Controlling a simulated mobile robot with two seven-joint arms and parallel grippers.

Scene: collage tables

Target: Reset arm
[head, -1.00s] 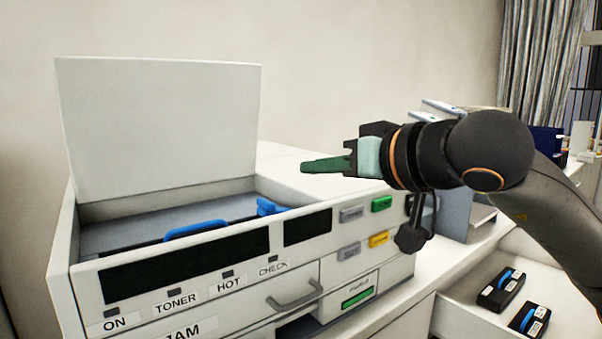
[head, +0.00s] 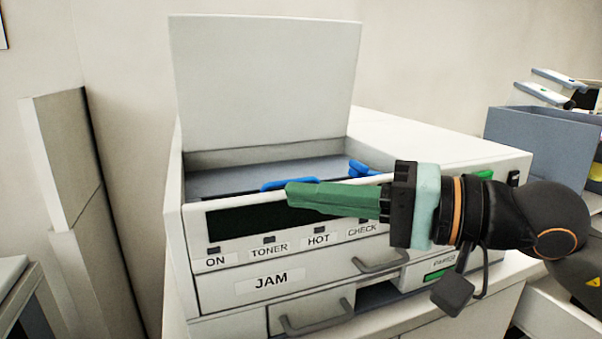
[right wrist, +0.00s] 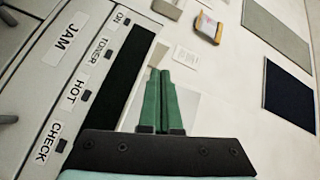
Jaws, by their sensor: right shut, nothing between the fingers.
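My right gripper (head: 288,194) has green fingers that are shut and empty. In the head view it points left, in front of the printer's dark display strip and partly covering it. The right wrist view shows the two green fingers (right wrist: 162,78) side by side, close together. The white printer (head: 450,150) has its lid (head: 265,85) standing open. Blue parts (head: 288,183) show inside the open top. My left gripper is not in view.
A JAM drawer (head: 272,281) and a handle (head: 380,262) are on the printer's front. A grey bin (head: 540,135) stands to the right. A pale upright panel (head: 65,160) stands at the left. The wall is behind the printer.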

